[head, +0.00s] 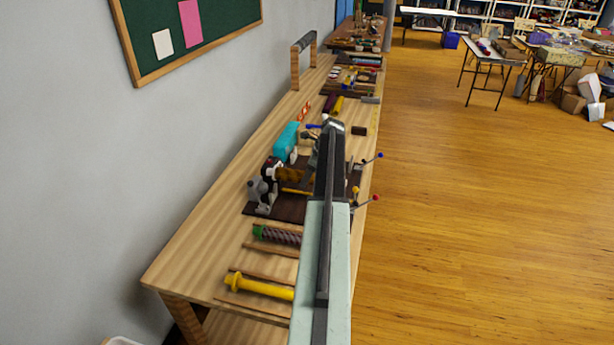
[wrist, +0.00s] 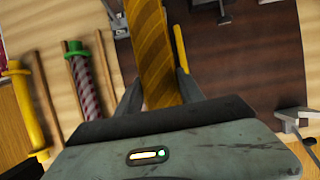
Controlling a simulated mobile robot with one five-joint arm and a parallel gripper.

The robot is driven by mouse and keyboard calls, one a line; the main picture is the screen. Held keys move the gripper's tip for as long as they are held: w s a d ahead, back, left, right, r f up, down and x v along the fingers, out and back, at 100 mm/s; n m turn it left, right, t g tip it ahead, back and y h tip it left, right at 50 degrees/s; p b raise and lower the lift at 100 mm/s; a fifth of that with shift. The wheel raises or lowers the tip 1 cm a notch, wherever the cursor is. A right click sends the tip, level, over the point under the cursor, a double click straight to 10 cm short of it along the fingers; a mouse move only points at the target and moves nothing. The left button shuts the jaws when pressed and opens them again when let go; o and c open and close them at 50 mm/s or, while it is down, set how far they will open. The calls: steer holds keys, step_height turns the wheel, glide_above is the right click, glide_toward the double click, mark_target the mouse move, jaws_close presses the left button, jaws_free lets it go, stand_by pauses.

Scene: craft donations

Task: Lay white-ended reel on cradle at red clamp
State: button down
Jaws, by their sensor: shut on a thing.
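My gripper (wrist: 157,88) is shut on a gold-and-brown striped reel (wrist: 153,45) in the wrist view. The reel's ends lie outside that view or are hidden, so I cannot tell their colour there. In the head view the striped reel (head: 291,174) shows left of my arm, above a dark board (head: 291,209); my arm hides part of it. A lever with a red knob (head: 376,198) sticks out at the board's right side. The board (wrist: 240,75) fills much of the wrist view's right. I cannot make out a free cradle by the red lever.
A green-ended striped reel (head: 276,235) and a yellow reel (head: 258,288) lie at the bench's near end between wooden strips. A blue-knobbed lever (head: 380,155) stands farther along. A turquoise block (head: 286,141) and grey clamp parts (head: 262,193) crowd the left.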

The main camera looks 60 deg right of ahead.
steer(key=shift+f+b, duration=4.15)
steer(key=shift+f, duration=0.05)
steer(key=c, duration=0.6)
jaws_free()
steer(key=shift+r, duration=0.1)
steer(key=shift+c, duration=0.2)
steer(key=p+v, duration=0.7)
steer(key=v, duration=0.1)
steer(key=shift+a+p, duration=0.1)
steer(key=shift+p, duration=0.25)
